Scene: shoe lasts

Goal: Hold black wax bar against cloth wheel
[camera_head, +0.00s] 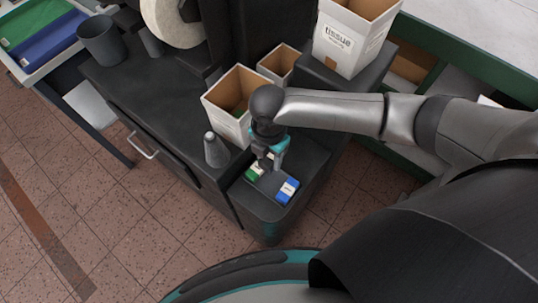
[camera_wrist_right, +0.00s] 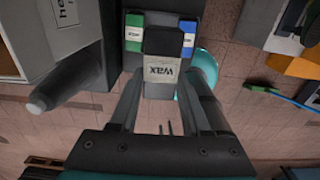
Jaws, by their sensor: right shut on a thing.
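The black wax bar (camera_wrist_right: 162,42) with a white "WAX" label shows between the fingers of my right gripper (camera_wrist_right: 163,85) in the wrist view. The gripper is shut on it. In the head view my right gripper (camera_head: 268,160) points down over the dark stand at the front right, and mostly hides the black bar. I cannot tell whether the bar is clear of the stand. The pale cloth wheel (camera_head: 173,22) is at the top, well away from the gripper. My left gripper is out of view.
A green bar (camera_head: 254,172) and a blue bar (camera_head: 288,190) lie on either side of the gripper.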

